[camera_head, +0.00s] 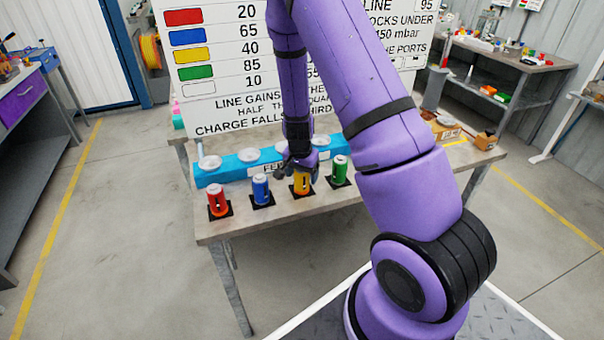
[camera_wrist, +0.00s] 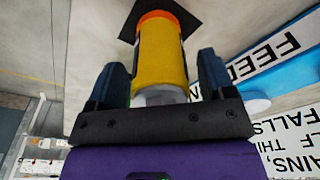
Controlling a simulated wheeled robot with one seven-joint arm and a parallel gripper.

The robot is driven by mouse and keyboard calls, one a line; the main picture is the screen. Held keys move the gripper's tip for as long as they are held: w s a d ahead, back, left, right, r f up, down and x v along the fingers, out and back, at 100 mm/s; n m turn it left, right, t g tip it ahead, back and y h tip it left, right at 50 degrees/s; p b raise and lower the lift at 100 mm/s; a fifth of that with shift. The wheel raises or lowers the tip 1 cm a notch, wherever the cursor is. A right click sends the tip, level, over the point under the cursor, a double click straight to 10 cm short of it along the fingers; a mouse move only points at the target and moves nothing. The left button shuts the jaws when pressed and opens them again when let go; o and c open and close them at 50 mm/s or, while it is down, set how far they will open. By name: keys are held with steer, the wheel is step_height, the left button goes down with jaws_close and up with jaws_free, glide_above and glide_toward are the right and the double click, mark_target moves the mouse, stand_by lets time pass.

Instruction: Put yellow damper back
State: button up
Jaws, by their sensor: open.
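The yellow damper (camera_head: 302,184) stands upright on a black square pad on the bench, between the blue and green dampers. In the wrist view the yellow damper (camera_wrist: 160,58) has an orange end on the pad side and a pale end toward my gripper. My gripper (camera_wrist: 162,78) is open, with one finger on each side of the yellow body. I cannot tell whether a finger touches it. In the head view my gripper (camera_head: 299,169) is at the top of the damper and partly hides it.
Red (camera_head: 218,203), blue (camera_head: 261,190) and green (camera_head: 340,170) dampers stand on black pads nearby. A blue feed block (camera_head: 215,174) with several pale round tops lies behind them. A large sign (camera_head: 235,100) rises behind. Small boxes (camera_head: 443,127) sit at the bench's right.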

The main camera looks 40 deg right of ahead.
steer(key=s+a+r+n+t+y, duration=0.1)
steer(key=s+a+r, duration=0.15)
steer(key=r, duration=0.85)
steer(key=s+a+r+n+y, duration=0.1)
steer(key=s+a+r+n, duration=0.15)
steer(key=r, duration=0.85)
steer(key=s+a+r+n+t, duration=0.1)
steer(key=s+a+r+n, duration=0.3)
steer(key=s+r, duration=0.5)
steer(key=s+a+r+n+t, duration=0.2)
steer(key=s+a+r+n, duration=0.2)
steer(key=s+r, duration=0.4)
steer(key=shift+s+a+r+n+t+h, duration=0.15)
steer(key=shift+s+r+n+t+h, duration=0.2)
steer(key=shift+s, duration=2)
